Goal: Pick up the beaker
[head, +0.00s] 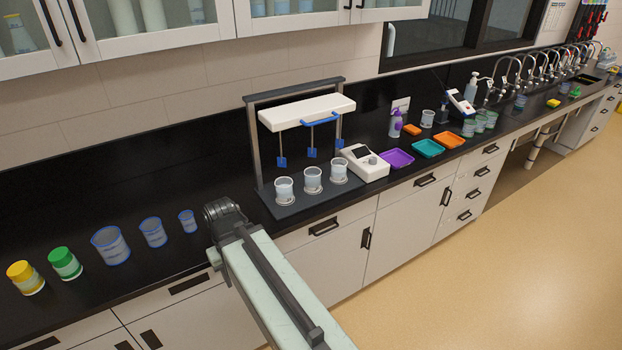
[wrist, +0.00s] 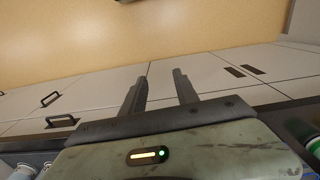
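Three blue-rimmed clear beakers stand in a row on the black counter in the head view: a large one (head: 110,245), a medium one (head: 152,232) and a small one (head: 188,221). Three more clear beakers (head: 284,190) (head: 313,180) (head: 339,171) stand on the base of a stirring stand. I cannot tell which beaker is meant. My gripper (wrist: 159,76) shows in the wrist view with its two fingers apart and nothing between them. Cabinet fronts and floor lie beyond the fingers. In the head view my arm reaches toward the counter edge, and the fingers are not visible there.
Yellow-lidded (head: 25,277) and green-lidded (head: 65,263) jars stand at the left. The stirring stand (head: 306,112) has blue paddles above its beakers. A white instrument (head: 365,162) and purple (head: 397,159), teal (head: 428,148) and orange (head: 449,141) trays lie rightward. Wall cabinets hang above.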

